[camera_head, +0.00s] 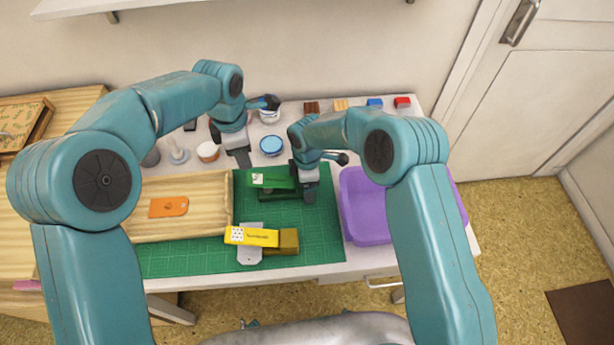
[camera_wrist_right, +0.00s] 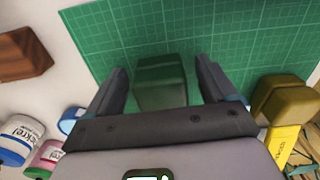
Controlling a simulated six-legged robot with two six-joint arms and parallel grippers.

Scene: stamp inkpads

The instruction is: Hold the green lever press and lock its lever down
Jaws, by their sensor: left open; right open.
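The green lever press (camera_head: 272,182) stands on the green cutting mat, a pale label on its left end. Its right end is partly hidden by my right gripper (camera_head: 308,190). In the right wrist view a dark green block of the press (camera_wrist_right: 160,82) lies between the two spread fingers of my right gripper (camera_wrist_right: 161,66), with a gap on each side. My left gripper (camera_head: 243,160) is open and empty, behind and left of the press, apart from it. I cannot tell how the lever is set.
A yellow lever press (camera_head: 255,237) stands in front of the green one on the mat (camera_head: 190,258). A wooden tray (camera_head: 180,189) holding an orange piece is at left. A purple bin (camera_head: 365,208) is at right. Small jars and blocks line the back.

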